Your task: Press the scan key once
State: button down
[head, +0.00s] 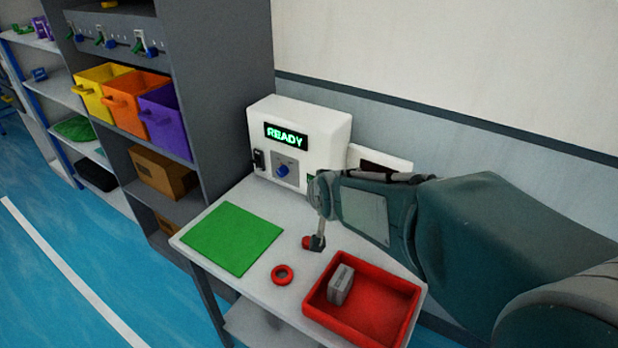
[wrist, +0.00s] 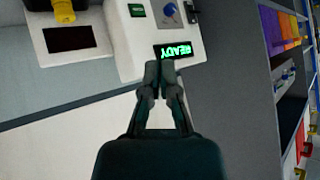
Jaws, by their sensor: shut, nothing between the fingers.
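A white box (head: 325,128) with a lit READY display (head: 286,136) and a blue knob (head: 282,170) stands against the wall. A green, key-like patch (wrist: 137,10) sits on its front in the wrist view, beside a blue knob; its lettering is too small to read. In the head view, my arm largely covers that part of the front. My gripper (wrist: 160,70) is shut and empty, with its fingertips overlapping the box near the display in the wrist view. In the head view my gripper (head: 317,190) is at the box's lower right; I cannot tell whether it touches.
A white unit (head: 365,153) with a dark window is beside the box. The table holds a green mat (head: 233,237), a red ring (head: 283,275), and a red tray (head: 375,309) with a grey block (head: 340,284). A shelf (head: 215,80) with colored bins stands left.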

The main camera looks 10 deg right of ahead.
jog(key=w+f+m+t, duration=0.1)
jog(key=w+f+t, duration=0.1)
jog(key=w+f, duration=0.4)
jog(key=w+a+f+m+t, duration=0.1)
jog(key=w+f+m+t, duration=0.1)
jog(key=w+f, duration=0.3)
jog(key=w+a+f+m+t, duration=0.1)
jog(key=w+f+t, duration=0.1)
jog(key=w+f, duration=0.4)
jog(key=shift+w+a+f+m, duration=0.1)
jog(key=shift+w+f+m, duration=0.05)
jog(key=shift+f, duration=0.45)
jog(key=shift+w+a+f+m, duration=0.1)
jog(key=shift+w+f+m, duration=0.05)
jog(key=shift+f, duration=0.4)
jog(key=shift+d, duration=0.1)
jog(key=shift+w+d, duration=3.05)
jog(key=shift+w, duration=0.05)
jog(key=shift+d, duration=0.1)
jog(key=shift+w+d+r, duration=0.1)
jog(key=shift+w+d, duration=0.15)
